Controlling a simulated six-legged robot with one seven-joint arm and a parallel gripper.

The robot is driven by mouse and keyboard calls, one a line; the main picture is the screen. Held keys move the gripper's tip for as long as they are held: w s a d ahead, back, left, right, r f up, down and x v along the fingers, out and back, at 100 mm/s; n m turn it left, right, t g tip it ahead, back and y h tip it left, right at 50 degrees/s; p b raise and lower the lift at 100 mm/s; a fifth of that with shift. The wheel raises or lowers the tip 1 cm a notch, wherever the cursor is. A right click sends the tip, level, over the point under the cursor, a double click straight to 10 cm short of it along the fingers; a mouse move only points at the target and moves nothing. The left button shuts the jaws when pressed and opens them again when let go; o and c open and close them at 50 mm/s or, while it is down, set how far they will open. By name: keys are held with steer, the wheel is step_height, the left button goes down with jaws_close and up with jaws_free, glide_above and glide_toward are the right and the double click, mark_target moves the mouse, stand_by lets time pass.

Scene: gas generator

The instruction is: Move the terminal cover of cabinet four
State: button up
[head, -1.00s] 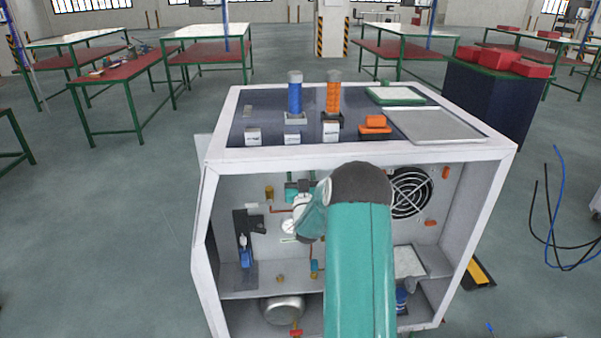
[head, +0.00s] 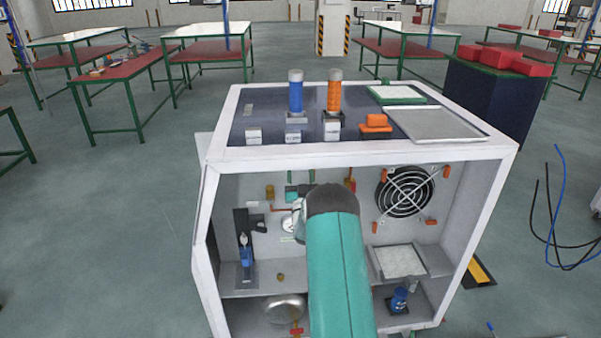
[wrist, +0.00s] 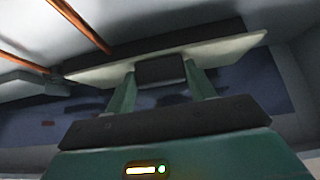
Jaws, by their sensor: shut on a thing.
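The cabinet (head: 360,155) is a white, open-fronted box, and my arm reaches into it. In the wrist view, my gripper (wrist: 160,72) is shut on a black block that stands out from a pale flat plate, which I take for the terminal cover (wrist: 225,48). One green finger lies on each side of the block. A dark strip runs along the far side of the plate. In the head view, my arm hides the gripper and the held plate. No label shows which cabinet this is.
A round fan (head: 405,192) is on the cabinet's back wall at right. A pale tray (head: 399,262) and blue part (head: 399,299) are at lower right. A metal pan (head: 284,308) is at lower left. Copper-coloured pipes (wrist: 82,24) pass close to the plate's left end.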

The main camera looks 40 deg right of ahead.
steer(key=shift+w+d+f, duration=0.25)
steer(key=shift+w+f, duration=0.1)
steer(key=shift+f, duration=0.2)
steer(key=o, duration=1.2)
steer(key=shift+f, duration=0.1)
steer(key=shift+c, duration=0.2)
steer(key=shift+o, duration=1.1)
steer(key=shift+w+d, duration=0.15)
steer(key=shift+w, duration=0.1)
steer(key=v, duration=1.4)
steer(key=shift+s+r, duration=0.15)
steer(key=shift+r, duration=0.15)
